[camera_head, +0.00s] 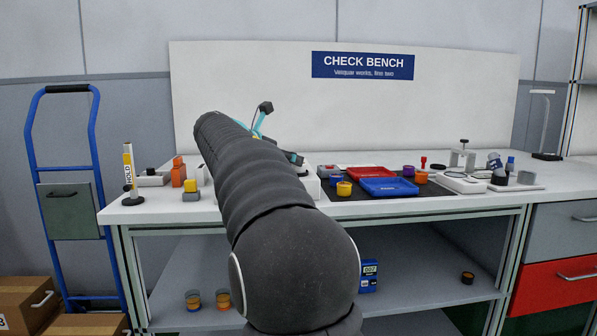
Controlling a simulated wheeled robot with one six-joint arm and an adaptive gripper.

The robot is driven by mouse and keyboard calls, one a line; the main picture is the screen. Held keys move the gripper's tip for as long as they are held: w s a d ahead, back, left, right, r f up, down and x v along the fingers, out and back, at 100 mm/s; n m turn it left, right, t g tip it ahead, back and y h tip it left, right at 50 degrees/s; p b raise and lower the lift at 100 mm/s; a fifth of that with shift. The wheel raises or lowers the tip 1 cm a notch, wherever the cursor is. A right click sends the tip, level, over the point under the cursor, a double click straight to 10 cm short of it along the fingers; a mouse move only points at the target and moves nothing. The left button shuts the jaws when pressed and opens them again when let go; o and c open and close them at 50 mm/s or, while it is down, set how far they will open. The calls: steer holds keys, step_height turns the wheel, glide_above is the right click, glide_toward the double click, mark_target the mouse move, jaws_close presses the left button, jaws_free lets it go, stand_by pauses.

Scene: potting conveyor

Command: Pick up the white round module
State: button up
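No white round module can be clearly made out on the check bench (150,212). A low white device with a rounded top (463,182) lies right of the blue tray, but I cannot tell what it is. My dark, sleeved arm reaches from the bottom middle up over the bench and hides a wide strip of it.
A blue tray (395,187) and a red tray (370,172) lie on a dark mat with several small coloured round pieces beside them. An orange block (179,173) and a HOLD post (130,172) stand at left. A blue hand truck (69,172) stands left of the bench.

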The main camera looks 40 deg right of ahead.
mark_target(299, 169)
steer(key=x, duration=0.4)
steer(key=shift+d+f, duration=0.2)
steer(key=shift+d, duration=0.15)
steer(key=shift+c, duration=0.2)
jaws_close()
steer(key=shift+r, duration=0.15)
